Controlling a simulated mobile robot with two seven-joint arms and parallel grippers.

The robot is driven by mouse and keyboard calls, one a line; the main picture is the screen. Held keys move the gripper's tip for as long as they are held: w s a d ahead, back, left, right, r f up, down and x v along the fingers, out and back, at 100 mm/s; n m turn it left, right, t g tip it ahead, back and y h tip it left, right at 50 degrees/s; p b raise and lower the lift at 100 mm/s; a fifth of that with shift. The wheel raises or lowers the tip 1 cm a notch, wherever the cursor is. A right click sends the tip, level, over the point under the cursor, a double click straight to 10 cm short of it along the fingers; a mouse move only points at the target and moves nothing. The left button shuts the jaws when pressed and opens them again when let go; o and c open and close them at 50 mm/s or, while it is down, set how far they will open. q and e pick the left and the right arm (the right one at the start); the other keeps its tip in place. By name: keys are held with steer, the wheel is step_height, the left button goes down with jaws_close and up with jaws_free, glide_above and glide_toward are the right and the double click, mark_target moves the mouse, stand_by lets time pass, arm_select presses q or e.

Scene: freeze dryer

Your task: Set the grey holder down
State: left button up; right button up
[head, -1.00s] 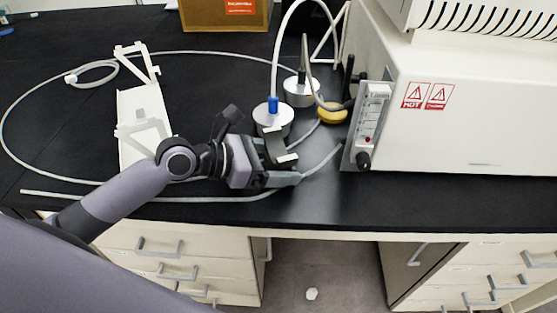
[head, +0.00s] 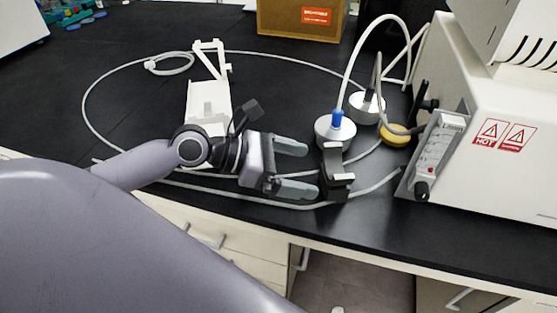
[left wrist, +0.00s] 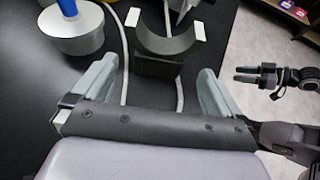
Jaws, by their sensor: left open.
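The dark grey holder (head: 336,172), a curved cradle with pale tips, stands on the black bench near the front edge. It also shows in the left wrist view (left wrist: 158,66), just beyond my fingers. My left gripper (head: 292,168) is open and empty, left of the holder and apart from it, with its fingers pointing at it. Both fingers of this left gripper show in the left wrist view (left wrist: 158,88). My right gripper (left wrist: 245,75) shows small at the right of that view, away from the bench; its opening is hard to judge.
A silver flask top with a blue fitting (head: 336,130) stands close behind the holder. Tubing (head: 230,198) loops over the bench. A white stand (head: 208,100) lies left, and a white machine (head: 510,150) stands right.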

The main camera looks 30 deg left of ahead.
arm_select(q)
steer(key=shift+v, duration=2.05)
steer(key=shift+r, duration=0.1)
steer(key=shift+s, duration=0.1)
